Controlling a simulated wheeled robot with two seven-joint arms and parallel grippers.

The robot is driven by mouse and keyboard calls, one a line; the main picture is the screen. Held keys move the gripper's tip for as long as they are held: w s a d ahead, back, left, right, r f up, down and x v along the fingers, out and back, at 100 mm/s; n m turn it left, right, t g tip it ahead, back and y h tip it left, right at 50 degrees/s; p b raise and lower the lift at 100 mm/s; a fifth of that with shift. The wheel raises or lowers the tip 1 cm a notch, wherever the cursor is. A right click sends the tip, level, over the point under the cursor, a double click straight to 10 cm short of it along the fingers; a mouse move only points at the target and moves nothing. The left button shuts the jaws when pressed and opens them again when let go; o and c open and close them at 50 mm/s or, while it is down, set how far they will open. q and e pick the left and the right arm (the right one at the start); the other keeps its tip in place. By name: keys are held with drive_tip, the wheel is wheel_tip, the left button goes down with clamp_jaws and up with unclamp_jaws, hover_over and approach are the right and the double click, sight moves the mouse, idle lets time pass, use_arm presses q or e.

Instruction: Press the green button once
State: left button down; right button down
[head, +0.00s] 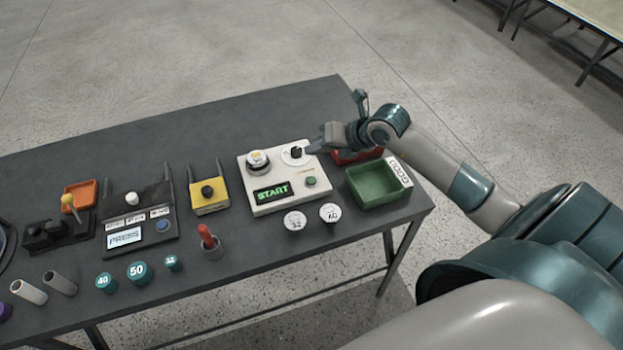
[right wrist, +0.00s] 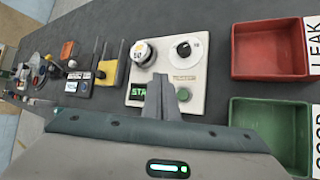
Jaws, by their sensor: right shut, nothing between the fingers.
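The green button (head: 310,182) is a small round button on the white panel (head: 258,208), right of a lit display reading START (head: 272,193). In the right wrist view the green button (right wrist: 183,95) shows just right of my fingertips. My right gripper (head: 309,148) is shut and empty, with its tips over the far right part of the panel, close to the black knob (head: 296,152). In the right wrist view my shut fingers (right wrist: 161,82) stand in front of the panel and partly cover the display. Contact with the button cannot be seen. My left gripper is not in view.
A green tray (head: 361,200) stands right of the panel and a red tray (head: 341,160) behind it, partly hidden by my right gripper. Two white round weights (head: 294,221) lie in front. A yellow box (head: 207,208) and a dark panel with a PRESS display (head: 125,236) stand left.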

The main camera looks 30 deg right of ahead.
sight(315, 182)
drive_tip(key=shift+f, duration=0.1)
idle(0.3)
drive_tip(key=shift+f+b, duration=3.15)
drive_tip(key=shift+f, duration=1.15)
drive_tip(key=shift+f, duration=0.2)
drive_tip(key=shift+f, duration=0.25)
drive_tip(key=shift+f+b, duration=0.45)
drive_tip(key=shift+b, duration=0.1)
drive_tip(key=shift+r, duration=0.15)
drive_tip(key=shift+r+p, duration=0.7)
drive_tip(key=shift+r, duration=0.05)
drive_tip(key=shift+r+p, duration=1.9)
drive_tip(key=shift+r, duration=0.6)
